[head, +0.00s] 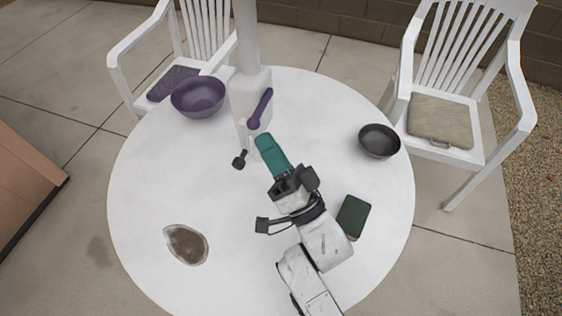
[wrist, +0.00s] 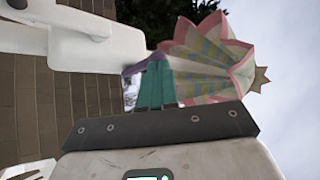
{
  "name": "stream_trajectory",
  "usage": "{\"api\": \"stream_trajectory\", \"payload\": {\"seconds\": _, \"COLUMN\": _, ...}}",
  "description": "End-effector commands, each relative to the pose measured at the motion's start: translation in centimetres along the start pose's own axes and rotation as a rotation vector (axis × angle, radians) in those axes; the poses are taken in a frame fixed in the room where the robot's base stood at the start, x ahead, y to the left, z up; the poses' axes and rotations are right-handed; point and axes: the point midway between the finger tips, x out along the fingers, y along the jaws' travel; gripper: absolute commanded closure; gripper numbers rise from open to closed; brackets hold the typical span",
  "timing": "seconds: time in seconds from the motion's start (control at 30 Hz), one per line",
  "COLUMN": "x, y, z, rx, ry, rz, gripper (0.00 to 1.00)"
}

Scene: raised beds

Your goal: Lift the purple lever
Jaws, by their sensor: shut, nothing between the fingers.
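The purple lever (head: 262,105) is a short rod with a rounded lower end. It slants up to the right on the front of a white box (head: 251,84) around the white pole. My gripper (head: 264,138) has teal fingers and is shut and empty. Its tips are just below the lever's rounded end, and I cannot tell whether they touch it. In the wrist view, a bit of the purple lever (wrist: 136,69) shows beside the tips of my gripper (wrist: 158,62), partly hidden by the fingers.
The round white table (head: 150,190) holds a purple bowl (head: 198,97), a dark bowl (head: 379,141), a dark green book (head: 353,216) and a brown-centred flat piece (head: 185,245). A small black knob (head: 240,159) is left of my fingers. White chairs (head: 455,120) stand behind. A pastel parasol (wrist: 210,60) is overhead.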

Motion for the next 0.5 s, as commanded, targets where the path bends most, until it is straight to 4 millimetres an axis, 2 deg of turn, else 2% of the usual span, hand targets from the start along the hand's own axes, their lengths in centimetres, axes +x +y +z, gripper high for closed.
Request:
{"api": "stream_trajectory", "payload": {"seconds": 0.13, "x": 0.83, "y": 0.0, "z": 0.02, "rx": 0.0, "ry": 0.0, "rz": 0.0, "gripper": 1.0}}
{"api": "stream_trajectory", "payload": {"seconds": 0.5, "x": 0.89, "y": 0.01, "z": 0.0, "rx": 0.0, "ry": 0.0, "rz": 0.001, "gripper": 1.0}}
